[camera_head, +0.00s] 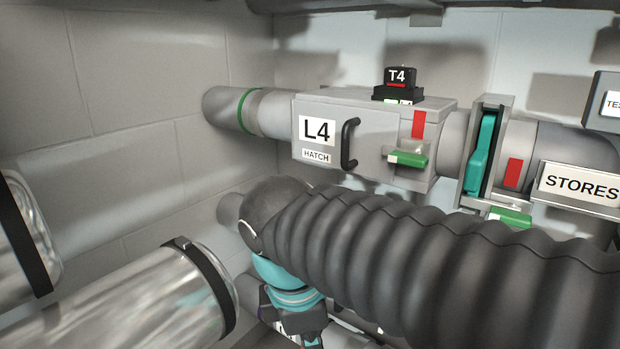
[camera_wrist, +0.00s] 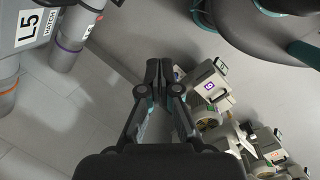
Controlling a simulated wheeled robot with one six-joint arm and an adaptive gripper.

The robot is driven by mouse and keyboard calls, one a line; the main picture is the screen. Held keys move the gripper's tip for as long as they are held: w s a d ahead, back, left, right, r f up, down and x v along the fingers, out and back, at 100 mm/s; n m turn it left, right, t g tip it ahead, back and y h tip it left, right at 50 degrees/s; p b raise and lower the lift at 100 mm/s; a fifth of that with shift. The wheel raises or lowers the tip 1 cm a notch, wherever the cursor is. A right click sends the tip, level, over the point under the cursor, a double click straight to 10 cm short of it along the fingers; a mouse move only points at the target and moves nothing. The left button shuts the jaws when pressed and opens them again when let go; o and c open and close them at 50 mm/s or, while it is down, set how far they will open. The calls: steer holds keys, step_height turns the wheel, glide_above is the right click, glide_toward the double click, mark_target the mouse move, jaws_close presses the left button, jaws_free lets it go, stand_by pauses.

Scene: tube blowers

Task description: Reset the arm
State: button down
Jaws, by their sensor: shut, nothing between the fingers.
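In the wrist view my gripper (camera_wrist: 158,70) points away from the camera, with its dark fingers together and nothing between them. Below it are a pale floor and several small beige devices; the fingertips appear close to one device (camera_wrist: 208,90) with a purple mark, but I cannot tell the gap in depth. In the head view, dark grey and teal parts of my arm (camera_head: 290,275) show at lower centre. The gripper's fingertips cannot be made out there.
The L4 hatch box (camera_head: 375,130) with a black handle (camera_head: 349,144) sits on the wall pipe. A teal-bladed gate (camera_head: 482,150) and STORES label (camera_head: 580,184) are to its right. Clear tubes (camera_head: 130,305) lie at lower left. An L5 pipe (camera_wrist: 68,48) stands upper left in the wrist view.

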steer(key=s+d+f+m+t, duration=0.1)
steer(key=d+f+m+t, duration=0.1)
steer(key=d+m, duration=0.5)
steer(key=s+d+f+m+t+y, duration=0.1)
steer(key=d+f+m, duration=0.2)
steer(key=d+m, duration=0.5)
steer(key=m, duration=0.4)
steer(key=shift+s+d+m+t+y, duration=0.15)
steer(key=shift+d+m+t+y, duration=0.15)
steer(key=shift+t, duration=0.1)
